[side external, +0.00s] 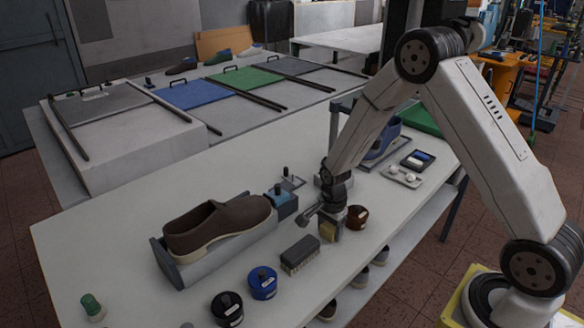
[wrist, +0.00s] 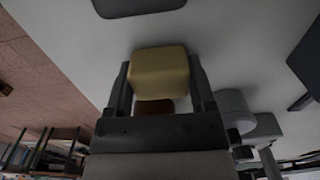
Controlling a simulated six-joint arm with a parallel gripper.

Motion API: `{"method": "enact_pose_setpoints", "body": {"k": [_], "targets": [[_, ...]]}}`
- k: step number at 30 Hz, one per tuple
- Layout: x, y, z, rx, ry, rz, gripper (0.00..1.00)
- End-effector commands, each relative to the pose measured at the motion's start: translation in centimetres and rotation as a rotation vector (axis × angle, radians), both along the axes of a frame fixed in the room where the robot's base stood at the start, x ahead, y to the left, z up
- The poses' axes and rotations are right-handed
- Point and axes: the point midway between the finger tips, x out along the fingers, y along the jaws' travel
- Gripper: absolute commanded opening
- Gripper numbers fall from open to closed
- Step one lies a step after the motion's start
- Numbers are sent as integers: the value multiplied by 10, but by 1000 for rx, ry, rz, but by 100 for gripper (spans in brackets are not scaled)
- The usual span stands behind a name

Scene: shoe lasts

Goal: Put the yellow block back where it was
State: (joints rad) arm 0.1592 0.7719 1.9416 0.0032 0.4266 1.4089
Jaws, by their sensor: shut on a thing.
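The yellow block (side external: 328,232) is at my gripper (side external: 331,226), low over the white table, beside a dark brush and a brown jar. In the wrist view the yellow block (wrist: 159,73) sits between the two fingers of my gripper (wrist: 160,88), which are shut on it. I cannot tell whether the block touches the table top. A small brown patch (wrist: 154,106) shows below the block in the wrist view.
The brush (side external: 300,254) lies left of my gripper and the brown jar (side external: 356,217) stands close on its right. A blue jar (side external: 263,283), a black jar (side external: 227,308) and a brown shoe (side external: 215,228) in a grey holder are further left. The table (side external: 120,215) is clear at its left end.

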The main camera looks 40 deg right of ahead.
Motion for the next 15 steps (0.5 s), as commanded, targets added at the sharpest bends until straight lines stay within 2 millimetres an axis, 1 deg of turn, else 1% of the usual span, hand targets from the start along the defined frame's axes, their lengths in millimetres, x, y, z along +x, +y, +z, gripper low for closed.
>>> {"method": "enact_pose_setpoints", "body": {"k": [10,11,12,13,14,15], "targets": [[0,0,-3,0,1,0,23],[0,0,-3,0,1,0,73],[0,0,-3,0,0,0,86],[0,0,-3,0,0,0,95],[0,0,-3,0,0,0,100],[0,0,-3,0,0,0,100]]}}
